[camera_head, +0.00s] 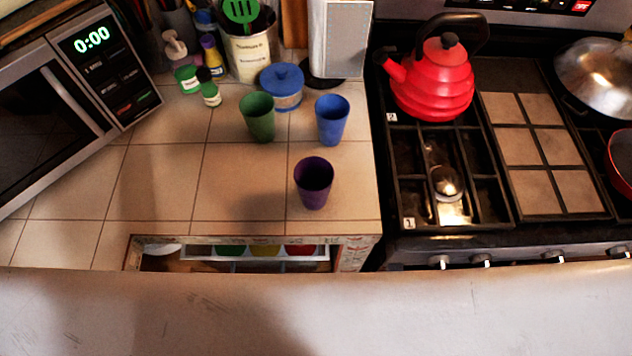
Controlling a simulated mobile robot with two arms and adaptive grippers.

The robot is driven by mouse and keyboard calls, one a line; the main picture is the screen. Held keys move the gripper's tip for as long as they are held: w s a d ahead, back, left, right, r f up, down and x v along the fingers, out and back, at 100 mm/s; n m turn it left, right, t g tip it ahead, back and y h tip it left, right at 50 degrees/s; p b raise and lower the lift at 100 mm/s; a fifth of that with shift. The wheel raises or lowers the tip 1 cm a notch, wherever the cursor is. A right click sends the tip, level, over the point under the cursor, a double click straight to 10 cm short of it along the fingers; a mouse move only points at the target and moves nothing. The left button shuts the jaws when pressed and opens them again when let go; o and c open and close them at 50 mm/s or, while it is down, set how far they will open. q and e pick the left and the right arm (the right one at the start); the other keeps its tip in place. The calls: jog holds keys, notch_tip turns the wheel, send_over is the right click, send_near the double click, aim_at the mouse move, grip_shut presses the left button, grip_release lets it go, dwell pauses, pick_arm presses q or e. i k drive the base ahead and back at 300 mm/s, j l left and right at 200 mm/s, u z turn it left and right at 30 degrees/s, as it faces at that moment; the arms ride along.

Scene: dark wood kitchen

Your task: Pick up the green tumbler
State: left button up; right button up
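The green tumbler (258,120) stands upright on the tiled counter (165,185), in the middle of the head view. A blue tumbler (332,122) stands to its right. A dark purple tumbler (313,186) stands nearer, to the right and in front of the green one. The three tumblers stand apart. Neither of my grippers shows in this view.
A lidded blue jar (282,88) stands close behind the green tumbler. A utensil crock (250,52), small bottles (209,88) and a grey box (341,35) are further back. A microwave (65,100) is at left, a stove with a red kettle (433,82) at right. The front-left counter is clear.

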aim_at(258, 109)
jog(key=k+j+u, duration=0.2)
jog(key=k+u, duration=0.15)
jog(key=k, duration=0.15)
jog(key=k+j+u, duration=0.35)
jog(key=k, duration=0.15)
